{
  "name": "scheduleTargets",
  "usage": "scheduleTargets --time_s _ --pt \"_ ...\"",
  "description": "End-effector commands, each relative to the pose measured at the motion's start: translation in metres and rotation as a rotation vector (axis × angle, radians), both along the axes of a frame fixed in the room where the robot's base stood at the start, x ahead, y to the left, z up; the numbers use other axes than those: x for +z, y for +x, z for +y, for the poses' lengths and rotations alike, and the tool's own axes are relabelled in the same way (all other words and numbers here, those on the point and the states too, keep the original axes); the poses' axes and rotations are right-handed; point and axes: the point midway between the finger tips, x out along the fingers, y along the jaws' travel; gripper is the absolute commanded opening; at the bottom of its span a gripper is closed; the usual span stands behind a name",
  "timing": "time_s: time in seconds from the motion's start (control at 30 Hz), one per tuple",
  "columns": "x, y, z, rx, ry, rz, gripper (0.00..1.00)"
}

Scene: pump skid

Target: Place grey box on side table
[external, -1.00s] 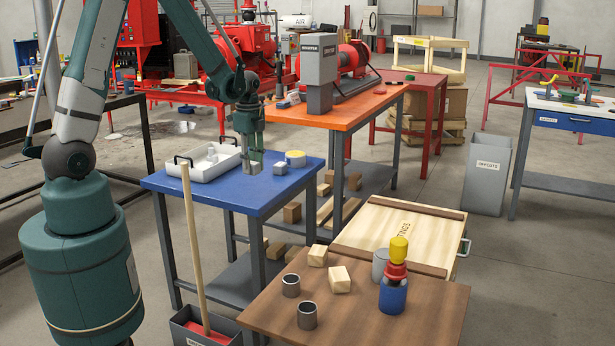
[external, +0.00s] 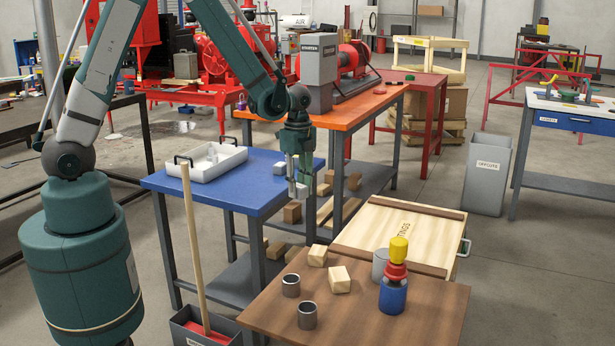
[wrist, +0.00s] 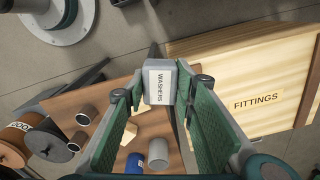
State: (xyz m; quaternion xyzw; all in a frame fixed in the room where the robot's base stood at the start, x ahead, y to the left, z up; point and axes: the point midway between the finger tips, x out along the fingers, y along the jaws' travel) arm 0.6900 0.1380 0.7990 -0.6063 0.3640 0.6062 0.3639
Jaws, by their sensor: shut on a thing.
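My gripper (external: 298,184) is shut on a small grey box (external: 298,191). It holds the box in the air at the right front edge of the blue-topped table (external: 262,197). In the wrist view the grey box (wrist: 160,82) sits between the fingertips, with a white label reading WASHERS. A low brown-topped table (external: 425,316) stands in front and to the right, below the box's level; its brown top (wrist: 120,90) also shows under the gripper in the wrist view. I cannot tell from labels which table is the side table.
The brown top holds two grey cups (external: 307,315), pale wood blocks (external: 339,279), a grey cylinder (external: 380,264) and a blue, red and yellow stack (external: 394,290). A wooden FITTINGS crate (external: 385,235) stands behind it.

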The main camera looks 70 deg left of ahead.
Motion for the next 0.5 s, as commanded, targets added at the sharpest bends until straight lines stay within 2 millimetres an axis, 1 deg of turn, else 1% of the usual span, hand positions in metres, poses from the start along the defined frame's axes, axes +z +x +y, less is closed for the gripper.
scheduleTargets --time_s 0.03,0.2,0.5 --pt "-0.001 0.005 -0.013 -0.015 0.0 0.0 0.13" --pt "-0.006 0.017 -0.052 -0.056 0.0 0.0 0.13" --pt "-0.014 0.032 -0.123 -0.129 0.0 0.0 0.13"
